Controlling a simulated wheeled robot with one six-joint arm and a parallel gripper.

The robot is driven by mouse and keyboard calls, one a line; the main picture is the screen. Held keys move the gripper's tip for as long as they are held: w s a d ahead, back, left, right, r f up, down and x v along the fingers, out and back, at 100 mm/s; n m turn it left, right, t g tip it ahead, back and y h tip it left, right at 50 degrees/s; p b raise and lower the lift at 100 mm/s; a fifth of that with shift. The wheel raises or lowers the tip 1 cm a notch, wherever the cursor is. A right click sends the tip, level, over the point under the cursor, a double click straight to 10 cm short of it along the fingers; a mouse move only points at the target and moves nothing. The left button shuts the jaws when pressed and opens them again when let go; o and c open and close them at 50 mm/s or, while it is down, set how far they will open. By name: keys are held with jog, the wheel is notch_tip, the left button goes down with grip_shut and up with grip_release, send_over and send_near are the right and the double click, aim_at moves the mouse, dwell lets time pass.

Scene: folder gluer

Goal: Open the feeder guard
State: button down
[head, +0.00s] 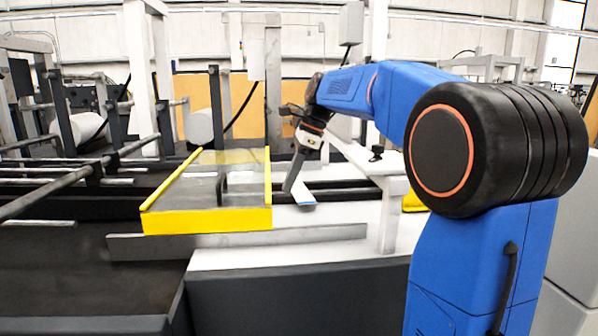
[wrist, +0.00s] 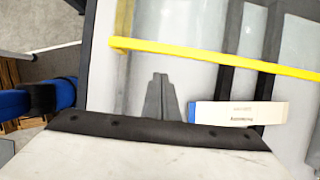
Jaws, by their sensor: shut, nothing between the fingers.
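The feeder guard is a clear panel in a yellow frame (head: 207,220). It lies low and nearly flat over the feeder, left of the middle in the head view. One of its yellow bars (wrist: 215,58) crosses the upper wrist view. My gripper (head: 289,188) is just right of the guard's right yellow bar in the head view. In the wrist view its fingers (wrist: 160,82) are together and empty, with the tips short of the yellow bar. I cannot tell whether they touch anything.
A white carton blank with a blue end (head: 303,195) lies beside my gripper; it also shows in the wrist view (wrist: 240,113). Dark rails (head: 60,198) run to the left. A white post (head: 391,215) stands right of the guard. A grey bar (head: 240,243) runs in front.

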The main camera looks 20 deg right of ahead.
aim_at(254, 193)
jog(key=shift+w+a, duration=0.2)
jog(key=shift+a, duration=0.45)
jog(key=shift+w+a, duration=0.2)
jog(key=shift+a, duration=0.4)
jog(key=shift+w+a, duration=0.3)
jog(key=shift+a, duration=0.6)
jog(key=shift+w+a, duration=0.25)
jog(key=shift+a, duration=0.65)
jog(key=shift+w+a, duration=0.3)
jog(key=shift+a, duration=0.6)
jog(key=shift+a+r, duration=0.1)
jog(key=s+d+r, duration=0.3)
jog(key=d+r, duration=0.5)
jog(key=r, duration=0.1)
jog(key=s+f+n+t+h, duration=0.3)
jog(key=s+f+n, duration=1.8)
jog(key=s+f, duration=0.9)
jog(key=s+a+h, duration=0.1)
jog(key=s, duration=0.2)
jog(key=shift+s+f+n, duration=0.2)
jog(key=shift+n, duration=0.1)
